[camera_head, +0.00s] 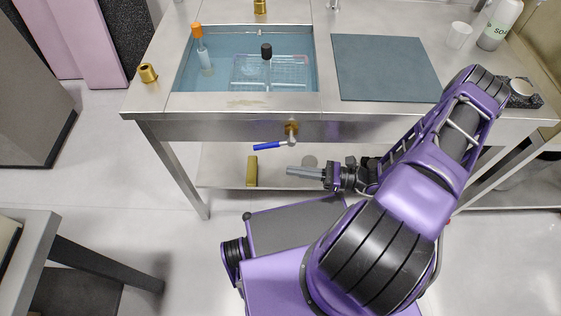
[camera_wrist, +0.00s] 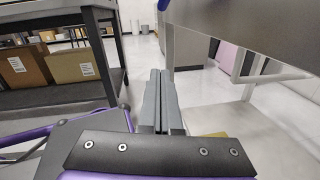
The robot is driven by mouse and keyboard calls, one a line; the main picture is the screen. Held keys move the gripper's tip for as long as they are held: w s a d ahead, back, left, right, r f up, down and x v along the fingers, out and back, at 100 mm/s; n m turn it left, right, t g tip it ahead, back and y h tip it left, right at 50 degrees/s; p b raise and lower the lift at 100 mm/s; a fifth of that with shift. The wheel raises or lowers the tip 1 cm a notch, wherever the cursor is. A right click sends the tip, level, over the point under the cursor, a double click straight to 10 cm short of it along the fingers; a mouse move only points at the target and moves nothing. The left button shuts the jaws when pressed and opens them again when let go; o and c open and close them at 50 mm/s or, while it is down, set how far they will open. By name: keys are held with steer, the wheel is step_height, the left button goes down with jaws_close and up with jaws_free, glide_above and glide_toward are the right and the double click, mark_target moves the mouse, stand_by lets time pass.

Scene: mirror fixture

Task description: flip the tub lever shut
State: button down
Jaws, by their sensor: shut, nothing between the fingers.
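The tub (camera_head: 248,40) is a blue-lined basin sunk in the steel counter. The tub lever (camera_head: 269,146) has a blue handle and sits on a brass valve (camera_head: 291,128) at the counter's front face. The handle points left, roughly along the front edge and slightly downward. My gripper (camera_head: 290,171) is below the lever and points left, apart from it in the head view. Its fingers are together and empty, and they also show in the wrist view (camera_wrist: 160,88). I cannot clearly make out the lever in the wrist view.
The counter front (camera_head: 220,130) overhangs a lower shelf (camera_head: 225,172) with a yellow block (camera_head: 252,171). An orange-topped tube (camera_head: 203,50) and a black-topped one (camera_head: 267,62) stand in the tub. A dark mat (camera_head: 384,68) lies right of it.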

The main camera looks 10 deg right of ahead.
steer(key=shift+s+d+f, duration=0.35)
steer(key=shift+d+f, duration=0.05)
steer(key=shift+d, duration=0.35)
steer(key=shift+s+d+f, duration=0.3)
steer(key=shift+d+f, duration=0.1)
steer(key=shift+d, duration=0.3)
